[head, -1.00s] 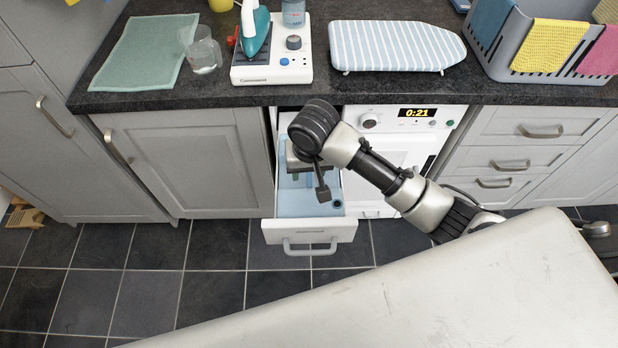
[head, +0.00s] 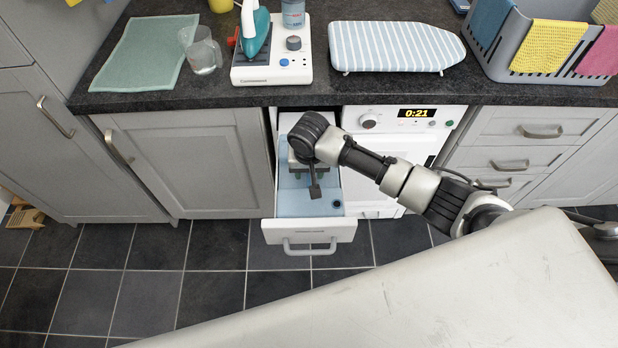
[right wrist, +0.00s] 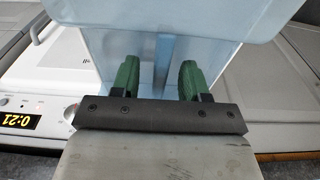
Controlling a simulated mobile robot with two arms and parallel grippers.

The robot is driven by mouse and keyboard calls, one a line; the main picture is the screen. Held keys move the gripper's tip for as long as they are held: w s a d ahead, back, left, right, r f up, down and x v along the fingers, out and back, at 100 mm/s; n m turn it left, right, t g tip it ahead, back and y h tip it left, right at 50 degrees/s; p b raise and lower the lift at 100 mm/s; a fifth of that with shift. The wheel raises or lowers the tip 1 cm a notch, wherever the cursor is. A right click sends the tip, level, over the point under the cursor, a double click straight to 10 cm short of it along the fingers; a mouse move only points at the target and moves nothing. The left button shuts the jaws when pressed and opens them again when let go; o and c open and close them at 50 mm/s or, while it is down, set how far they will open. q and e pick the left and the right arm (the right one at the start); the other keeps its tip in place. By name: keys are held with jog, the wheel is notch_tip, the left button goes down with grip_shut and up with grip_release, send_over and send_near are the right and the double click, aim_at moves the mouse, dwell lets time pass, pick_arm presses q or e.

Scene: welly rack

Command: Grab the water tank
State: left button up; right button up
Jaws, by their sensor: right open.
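The water tank (head: 290,203) is a pale blue body in the pulled-out white drawer (head: 310,231) below the worktop. A dark round cap shows at its front right corner. My right gripper (head: 307,174) is over the tank, pointing down, and the arm hides part of the tank. In the right wrist view the green fingertips (right wrist: 158,78) are spread apart, with a narrow upright blue ridge of the tank (right wrist: 215,28) seen between them. I cannot tell whether they touch it. My left gripper is not in view.
The drawer handle (head: 309,245) sticks out over the dark tiled floor. A white appliance (head: 402,145) with a lit display stands right of the drawer. On the worktop (head: 420,92) are an iron station (head: 270,72), a glass jug (head: 204,52), a striped board (head: 395,46) and a grey basket (head: 505,55).

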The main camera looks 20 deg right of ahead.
jog(key=shift+f, duration=0.6)
grip_shut()
dwell(0.9)
jog(key=shift+w+r, duration=0.2)
